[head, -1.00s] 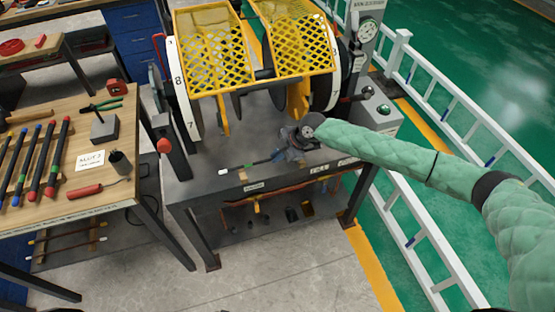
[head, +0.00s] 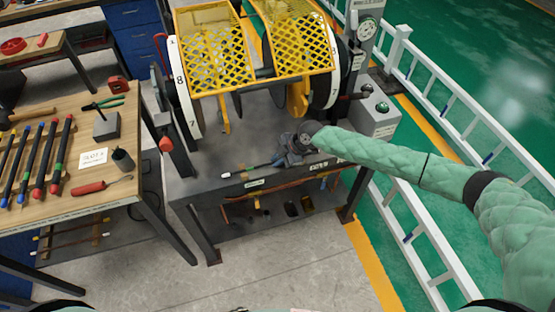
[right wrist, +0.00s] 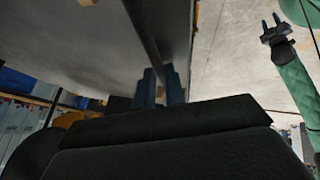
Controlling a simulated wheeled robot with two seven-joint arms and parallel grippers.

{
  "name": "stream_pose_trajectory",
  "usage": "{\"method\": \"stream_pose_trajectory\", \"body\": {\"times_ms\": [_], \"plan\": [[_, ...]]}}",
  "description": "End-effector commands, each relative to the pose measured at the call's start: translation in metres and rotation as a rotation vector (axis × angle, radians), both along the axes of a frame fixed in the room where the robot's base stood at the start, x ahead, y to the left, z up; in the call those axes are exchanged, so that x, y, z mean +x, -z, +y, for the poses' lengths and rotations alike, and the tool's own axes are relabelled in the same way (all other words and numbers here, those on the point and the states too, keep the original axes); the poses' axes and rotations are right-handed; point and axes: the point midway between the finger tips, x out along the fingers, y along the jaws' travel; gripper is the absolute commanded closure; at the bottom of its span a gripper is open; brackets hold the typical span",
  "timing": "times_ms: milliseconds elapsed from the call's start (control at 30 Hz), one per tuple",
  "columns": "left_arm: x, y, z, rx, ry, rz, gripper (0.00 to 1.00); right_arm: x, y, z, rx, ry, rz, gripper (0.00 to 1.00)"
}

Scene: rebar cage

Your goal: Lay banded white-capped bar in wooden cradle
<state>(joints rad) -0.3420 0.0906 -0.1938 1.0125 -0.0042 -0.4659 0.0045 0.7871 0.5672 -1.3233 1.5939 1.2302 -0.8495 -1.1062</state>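The white-capped bar (head: 239,172) is thin and dark, low over the front of the grey machine table, its white cap pointing left. Its other end runs into my right gripper (head: 291,148), which seems shut on it. In the right wrist view the blue-grey fingers (right wrist: 160,88) stand close together, with a dark strip leading up from them. My left gripper (right wrist: 272,30) shows only in the right wrist view, open and empty. Low at the left, light wooden supports (head: 99,229) carry thin bars under the workbench; I cannot tell whether they are the cradle.
The yellow mesh guards (head: 214,62) of the machine stand behind my right gripper. A white railing (head: 425,95) runs along the right. The front floor is clear.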

Motion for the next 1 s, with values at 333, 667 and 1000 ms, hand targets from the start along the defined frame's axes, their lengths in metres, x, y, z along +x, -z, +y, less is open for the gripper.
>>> {"method": "stream_pose_trajectory", "body": {"times_ms": [333, 667, 1000], "plan": [[0.000, 0.000, 0.001, 0.001, -0.001, 0.001, 0.64, 0.000, 0.000, 0.000, 0.000, 0.000, 0.000, 0.68], [0.016, -0.007, -0.008, -0.006, -0.001, -0.007, 0.64, -0.002, -0.021, -0.017, 0.000, 0.000, -0.001, 0.68], [0.039, -0.041, -0.025, -0.017, -0.013, 0.020, 0.64, -0.007, -0.069, -0.049, 0.000, 0.000, -0.001, 0.68]]}}
